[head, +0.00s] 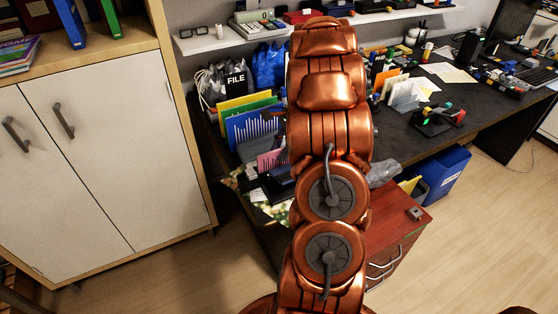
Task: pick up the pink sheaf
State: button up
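A pink sheaf (270,160) stands among papers at the left part of the dark desk, just left of my copper arm. Only part of it shows; a dark item lies in front of its lower edge, and my arm cuts off the view to its right. A blue sheet with white bars (254,129) and yellow and green sheets (245,103) stand behind it. My gripper is not visible; my raised arm fills the middle of the head view.
The dark desk (425,150) holds an orange folder (387,78), white papers and a keyboard. A white cabinet (75,150) stands left, a red drawer unit (395,240) and blue bin (445,175) right. A shelf (215,41) hangs above. Floor at right is clear.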

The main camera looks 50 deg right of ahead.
jog(key=shift+a+f, duration=0.2)
jog(key=shift+f, duration=0.4)
jog(key=shift+f, duration=0.25)
dwell(0.3)
grip_shut()
dwell(0.4)
